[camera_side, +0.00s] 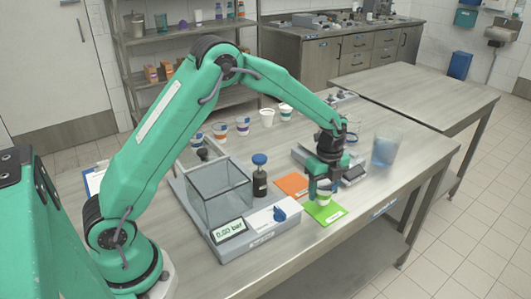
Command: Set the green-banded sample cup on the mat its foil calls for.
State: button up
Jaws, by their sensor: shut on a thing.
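My gripper (325,183) points down at the front right of the bench and is shut on the green-banded sample cup (323,197). The cup is small and whitish, and the fingers hide much of it. It is upright at the green mat (333,215); I cannot tell whether its base touches the mat. The orange mat (291,184) lies just left of the green one and is bare where it shows. The colour of the cup's foil cannot be made out.
A clear-walled chamber (218,193) with a "0,00 bar" display (230,229) and blue knob (280,214) stands left of the mats. A black bottle with a blue top (260,173) is beside it. Several cups (243,125) stand behind. A translucent blue container (384,152) is at right.

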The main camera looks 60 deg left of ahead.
jog(key=shift+f, duration=0.9)
jog(key=shift+f, duration=0.1)
jog(key=o, duration=1)
notch_tip(320, 180, up, 12)
jog(key=shift+r, duration=0.1)
